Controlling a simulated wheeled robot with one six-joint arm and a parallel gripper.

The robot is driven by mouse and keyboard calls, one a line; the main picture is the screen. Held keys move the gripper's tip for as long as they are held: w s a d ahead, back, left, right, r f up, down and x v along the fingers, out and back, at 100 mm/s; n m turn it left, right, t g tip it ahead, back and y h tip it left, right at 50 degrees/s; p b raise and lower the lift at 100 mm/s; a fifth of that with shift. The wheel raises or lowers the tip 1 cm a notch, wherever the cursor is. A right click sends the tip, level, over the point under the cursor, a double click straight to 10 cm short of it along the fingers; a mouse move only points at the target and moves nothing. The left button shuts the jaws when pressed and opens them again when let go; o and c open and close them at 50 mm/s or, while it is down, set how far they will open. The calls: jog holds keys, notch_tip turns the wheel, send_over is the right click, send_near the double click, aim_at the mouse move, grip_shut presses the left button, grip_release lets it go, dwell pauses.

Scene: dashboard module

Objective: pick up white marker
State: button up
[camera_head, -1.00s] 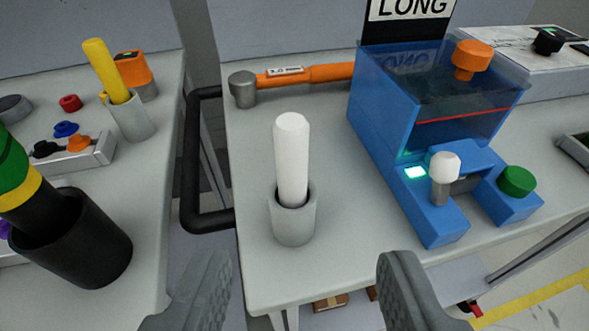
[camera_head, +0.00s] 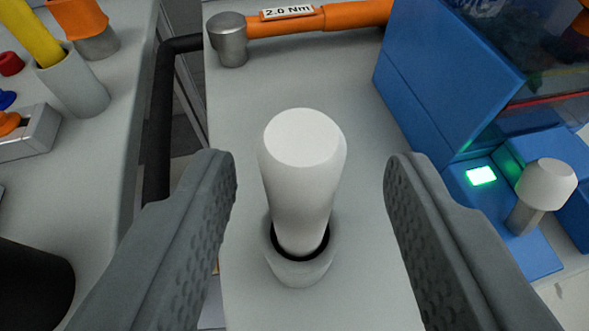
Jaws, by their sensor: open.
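The white marker (camera_head: 300,180) stands upright in a small grey cup (camera_head: 300,268) on the light grey table. My gripper (camera_head: 310,170) is open, with one dark grey finger to the left of the marker and one to the right. There is a gap on both sides, and neither finger appears to touch the marker. The marker's lower end is hidden inside the cup.
A blue machine (camera_head: 440,90) with a white-topped lever (camera_head: 546,184) stands close on the right. An orange torque tool (camera_head: 345,17) lies behind. On the left table, a yellow marker (camera_head: 33,32) stands in a grey cup (camera_head: 75,88), near a black cup (camera_head: 30,285).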

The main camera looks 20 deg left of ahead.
jog(key=shift+x, duration=1.85)
jog(key=shift+a+r, duration=0.15)
grip_shut()
jog(key=shift+r, duration=0.1)
